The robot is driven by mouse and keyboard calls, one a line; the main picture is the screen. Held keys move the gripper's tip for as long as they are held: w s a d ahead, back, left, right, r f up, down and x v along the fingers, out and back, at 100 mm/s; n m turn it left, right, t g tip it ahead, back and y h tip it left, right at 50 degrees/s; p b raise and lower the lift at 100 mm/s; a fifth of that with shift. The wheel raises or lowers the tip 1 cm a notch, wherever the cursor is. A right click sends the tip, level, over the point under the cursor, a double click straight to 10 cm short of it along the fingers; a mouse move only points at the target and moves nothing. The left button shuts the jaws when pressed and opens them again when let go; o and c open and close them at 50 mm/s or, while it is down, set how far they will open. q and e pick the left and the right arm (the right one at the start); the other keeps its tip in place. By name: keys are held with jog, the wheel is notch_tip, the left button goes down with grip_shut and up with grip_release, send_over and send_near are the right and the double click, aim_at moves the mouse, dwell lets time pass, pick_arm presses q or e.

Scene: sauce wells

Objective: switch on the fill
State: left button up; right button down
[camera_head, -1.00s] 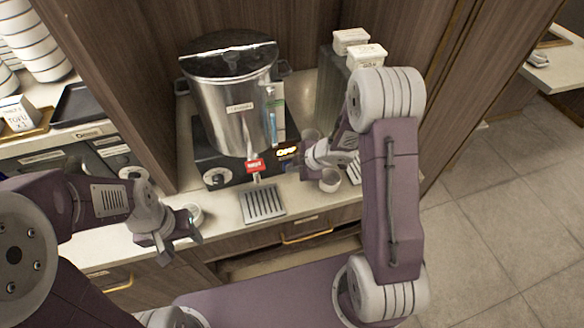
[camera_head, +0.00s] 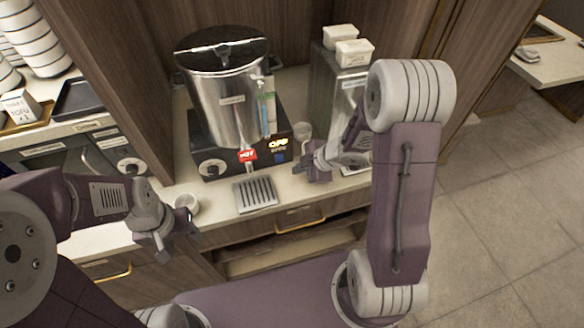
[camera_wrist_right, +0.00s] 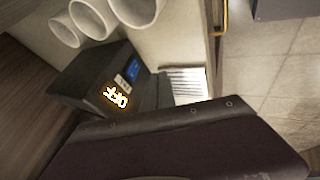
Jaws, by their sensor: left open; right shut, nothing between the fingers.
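A steel urn (camera_head: 222,100) with a black lid stands on a black base. Its front has a round knob (camera_head: 211,168), a red tag (camera_head: 247,155) at the spout and a lit display (camera_head: 278,143) reading OFF. My right gripper (camera_head: 318,172) is shut and empty, right of and in front of that display, apart from it. In the right wrist view a lit orange display (camera_wrist_right: 115,96), turned in the picture, sits on a black box beside a blue label (camera_wrist_right: 132,70). A dark shape fills the lower part there. My left gripper (camera_head: 178,240) is open and empty, low at the left.
A slatted drip tray (camera_head: 256,195) lies before the urn. A small cup (camera_head: 187,203) stands near my left gripper; another (camera_head: 302,130) is right of the display. A tall metal unit (camera_head: 340,95) carries white tubs (camera_head: 353,52). Several pale cups (camera_wrist_right: 88,18) show in the wrist view.

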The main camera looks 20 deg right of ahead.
notch_tip(320, 180, up, 9)
jog(key=m+t+h, duration=0.2)
jog(key=m+h, duration=0.1)
jog(key=m, duration=0.2)
jog(key=s+d+f+m+g, duration=0.1)
jog(key=s+f+m+g, duration=0.1)
jog(key=s+m, duration=0.4)
jog(key=s+d+f+m+g+h, duration=0.1)
jog(key=s+m+g, duration=0.3)
jog(key=s, duration=0.5)
jog(key=f+m, duration=0.1)
jog(key=m, duration=0.1)
jog(key=shift+s+d+m+p, duration=0.15)
jog(key=shift+s+m+p, duration=0.15)
jog(key=shift+s+m, duration=0.1)
